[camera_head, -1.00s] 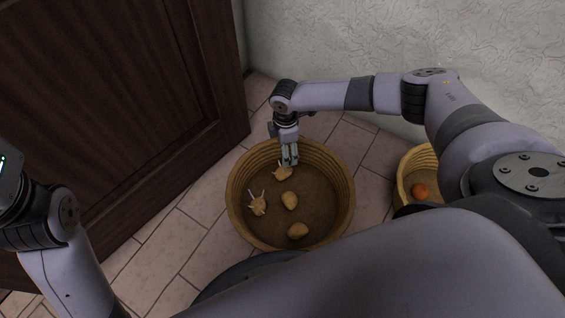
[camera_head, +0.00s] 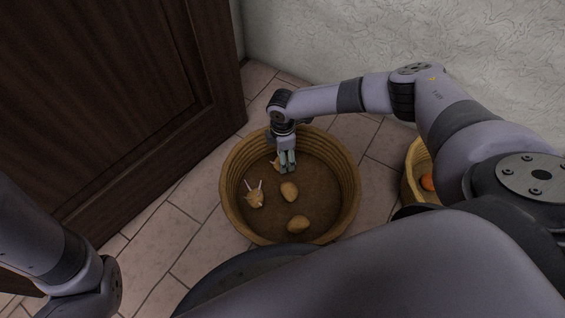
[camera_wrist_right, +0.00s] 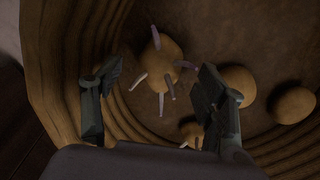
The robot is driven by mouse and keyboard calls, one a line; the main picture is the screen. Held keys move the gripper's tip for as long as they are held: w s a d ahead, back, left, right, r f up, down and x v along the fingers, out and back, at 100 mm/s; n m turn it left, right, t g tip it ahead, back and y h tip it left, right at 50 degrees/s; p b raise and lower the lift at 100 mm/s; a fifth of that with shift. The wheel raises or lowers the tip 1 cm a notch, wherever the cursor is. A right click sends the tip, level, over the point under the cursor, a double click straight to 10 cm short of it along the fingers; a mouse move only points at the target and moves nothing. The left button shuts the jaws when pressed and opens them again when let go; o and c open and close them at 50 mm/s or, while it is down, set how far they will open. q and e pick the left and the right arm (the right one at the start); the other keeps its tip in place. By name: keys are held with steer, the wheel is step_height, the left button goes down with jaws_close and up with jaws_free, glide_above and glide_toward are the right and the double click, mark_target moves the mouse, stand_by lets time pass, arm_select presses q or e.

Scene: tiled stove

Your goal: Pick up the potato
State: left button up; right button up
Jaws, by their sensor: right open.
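A round woven basket (camera_head: 347,180) on the floor holds several potatoes. Two plain potatoes (camera_head: 289,191) (camera_head: 298,224) and a sprouted potato (camera_head: 254,200) lie on its bottom. Another sprouted potato (camera_head: 275,164) is partly hidden by my right gripper (camera_head: 287,162), which reaches down inside the basket's far side. In the right wrist view, my right gripper (camera_wrist_right: 160,85) is open, its fingers either side of a sprouted potato (camera_wrist_right: 160,64) with pale sprouts. They do not visibly grip it. A smaller sprouted potato (camera_wrist_right: 191,132) shows near the right finger. My left gripper is out of view.
A second basket (camera_head: 411,171) with an orange-red round item (camera_head: 428,183) stands at the right, partly hidden by my arm. A dark wooden panelled door or cabinet (camera_head: 110,100) is at the left. A pale wall (camera_head: 330,40) stands behind. Tiled floor (camera_head: 185,235) is free around the basket.

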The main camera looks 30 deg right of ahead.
steer(key=shift+f+b, duration=0.9)
steer(key=shift+f, duration=0.55)
steer(key=shift+c, duration=0.2)
steer(key=c, duration=1.2)
